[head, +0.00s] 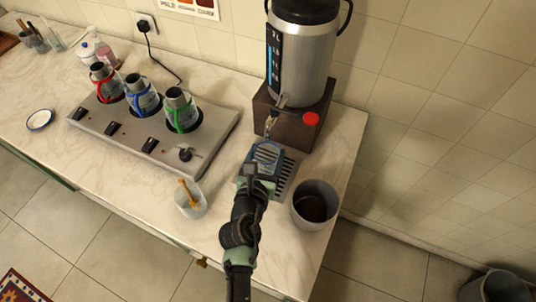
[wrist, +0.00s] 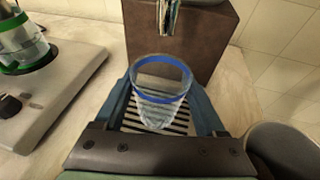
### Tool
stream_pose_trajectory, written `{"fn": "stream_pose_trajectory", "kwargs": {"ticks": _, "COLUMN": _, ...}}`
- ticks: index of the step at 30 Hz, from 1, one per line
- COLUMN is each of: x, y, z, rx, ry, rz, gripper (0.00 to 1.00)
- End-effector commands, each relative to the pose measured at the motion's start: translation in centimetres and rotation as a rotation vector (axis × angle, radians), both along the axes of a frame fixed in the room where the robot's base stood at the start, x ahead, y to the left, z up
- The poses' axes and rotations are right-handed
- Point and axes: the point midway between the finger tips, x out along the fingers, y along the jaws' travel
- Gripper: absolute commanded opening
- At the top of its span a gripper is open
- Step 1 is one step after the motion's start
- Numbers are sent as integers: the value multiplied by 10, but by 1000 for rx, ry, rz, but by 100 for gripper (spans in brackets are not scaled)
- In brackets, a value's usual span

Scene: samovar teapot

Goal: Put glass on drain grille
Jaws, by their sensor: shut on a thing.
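The clear glass with a blue band (wrist: 161,100) is upright between the two blue fingers of my gripper (wrist: 162,88), which is shut on it. In the head view, the glass (head: 267,152) and my gripper (head: 263,164) are over the drain grille (head: 287,173), below the samovar's tap (head: 270,124). The slotted grille also shows through and around the glass in the wrist view (wrist: 132,118). I cannot tell whether the glass's base touches the grille. My gripper hides part of the grille.
The samovar (head: 300,60) stands on a brown base (head: 310,112) just behind. A grey bin (head: 315,204) is close on the right. A small bowl with a wooden-handled tool (head: 190,200) and a burner plate with several teapots (head: 215,125) are to the left.

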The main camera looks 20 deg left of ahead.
Motion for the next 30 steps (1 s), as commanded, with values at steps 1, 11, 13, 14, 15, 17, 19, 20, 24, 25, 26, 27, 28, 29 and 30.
{"fn": "stream_pose_trajectory", "kwargs": {"ticks": 1, "x": 4, "y": 1, "z": 1, "rx": 0, "ry": -2, "rz": 0, "gripper": 13}}
{"fn": "stream_pose_trajectory", "kwargs": {"ticks": 11, "x": 15, "y": 2, "z": -29, "rx": -1, "ry": 2, "rz": 0, "gripper": 13}}
{"fn": "stream_pose_trajectory", "kwargs": {"ticks": 13, "x": 15, "y": 2, "z": -36, "rx": -1, "ry": -1, "rz": 0, "gripper": 13}}
{"fn": "stream_pose_trajectory", "kwargs": {"ticks": 14, "x": 15, "y": 2, "z": -37, "rx": 0, "ry": -1, "rz": 0, "gripper": 13}}
{"fn": "stream_pose_trajectory", "kwargs": {"ticks": 15, "x": 15, "y": 2, "z": -37, "rx": -1, "ry": -2, "rz": 0, "gripper": 13}}
{"fn": "stream_pose_trajectory", "kwargs": {"ticks": 17, "x": 15, "y": 2, "z": -35, "rx": -1, "ry": -2, "rz": 0, "gripper": 13}}
{"fn": "stream_pose_trajectory", "kwargs": {"ticks": 19, "x": 15, "y": 2, "z": -34, "rx": -1, "ry": -2, "rz": 0, "gripper": 13}}
{"fn": "stream_pose_trajectory", "kwargs": {"ticks": 20, "x": 15, "y": 2, "z": -34, "rx": -1, "ry": -2, "rz": 0, "gripper": 13}}
{"fn": "stream_pose_trajectory", "kwargs": {"ticks": 24, "x": 15, "y": 2, "z": -38, "rx": -1, "ry": -1, "rz": 0, "gripper": 13}}
{"fn": "stream_pose_trajectory", "kwargs": {"ticks": 25, "x": 15, "y": 2, "z": -39, "rx": -1, "ry": -1, "rz": 0, "gripper": 13}}
{"fn": "stream_pose_trajectory", "kwargs": {"ticks": 26, "x": 15, "y": 2, "z": -38, "rx": -1, "ry": 0, "rz": 0, "gripper": 76}}
{"fn": "stream_pose_trajectory", "kwargs": {"ticks": 27, "x": 15, "y": 2, "z": -38, "rx": -1, "ry": 0, "rz": 0, "gripper": 84}}
{"fn": "stream_pose_trajectory", "kwargs": {"ticks": 28, "x": 15, "y": 2, "z": -38, "rx": -1, "ry": 0, "rz": 0, "gripper": 89}}
{"fn": "stream_pose_trajectory", "kwargs": {"ticks": 29, "x": 15, "y": 2, "z": -38, "rx": -1, "ry": 0, "rz": 0, "gripper": 94}}
{"fn": "stream_pose_trajectory", "kwargs": {"ticks": 30, "x": 15, "y": 2, "z": -38, "rx": -1, "ry": 0, "rz": 0, "gripper": 100}}
